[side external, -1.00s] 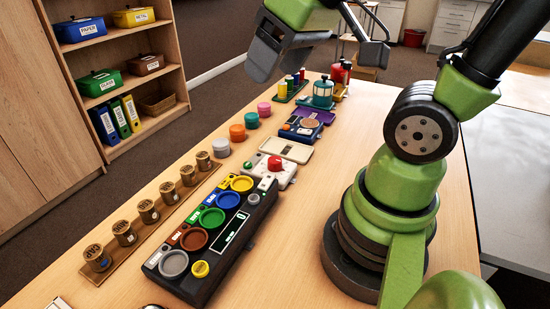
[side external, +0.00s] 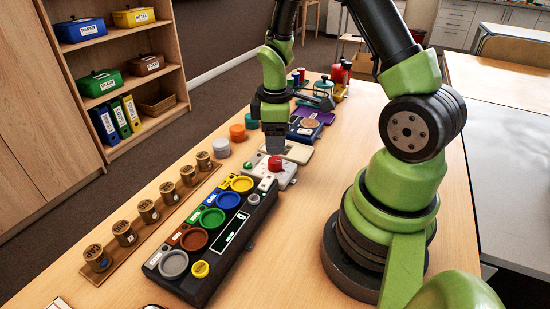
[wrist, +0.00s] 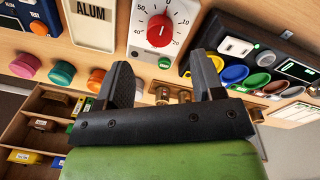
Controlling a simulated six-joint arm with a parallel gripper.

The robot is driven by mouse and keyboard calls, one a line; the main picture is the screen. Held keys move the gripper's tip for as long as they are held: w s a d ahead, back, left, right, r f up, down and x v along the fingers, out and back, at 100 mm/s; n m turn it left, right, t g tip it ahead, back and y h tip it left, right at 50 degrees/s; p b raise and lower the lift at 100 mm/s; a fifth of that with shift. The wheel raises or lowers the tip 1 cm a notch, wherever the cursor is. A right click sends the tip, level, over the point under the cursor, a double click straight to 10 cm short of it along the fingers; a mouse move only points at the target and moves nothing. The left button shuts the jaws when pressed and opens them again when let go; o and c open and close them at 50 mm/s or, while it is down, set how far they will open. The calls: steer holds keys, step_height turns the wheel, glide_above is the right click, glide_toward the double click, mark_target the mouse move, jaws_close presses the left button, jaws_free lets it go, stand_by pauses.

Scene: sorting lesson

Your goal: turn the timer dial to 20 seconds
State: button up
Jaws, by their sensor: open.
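The timer is a white box (side external: 284,174) with a red dial (side external: 275,164), in the middle of the table in the side view. In the wrist view the red dial (wrist: 160,31) sits on the white face (wrist: 181,14), with a numbered scale around it; 10, 20 and 40 can be read. A small light mark shows on the dial, but I cannot tell exactly which number it points at. My gripper (side external: 274,143) points down just above the dial. In the wrist view my gripper (wrist: 164,82) is open, its fingers apart and empty, with the dial beyond their tips.
A dark sorting tray (side external: 218,244) with coloured round wells stands close to the timer. A beige plate marked ALUM (wrist: 95,20) lies on its other side. Brown cylinders (side external: 149,210) and coloured discs (side external: 237,133) line the table's left part.

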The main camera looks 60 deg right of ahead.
mark_target(275, 160)
step_height(275, 160, down, 7)
steer(key=shift+w+d+r, duration=0.1)
steer(key=shift+d+r, duration=0.05)
steer(key=c, duration=0.9)
steer(key=shift+c, duration=0.2)
steer(key=shift+m, duration=0.3)
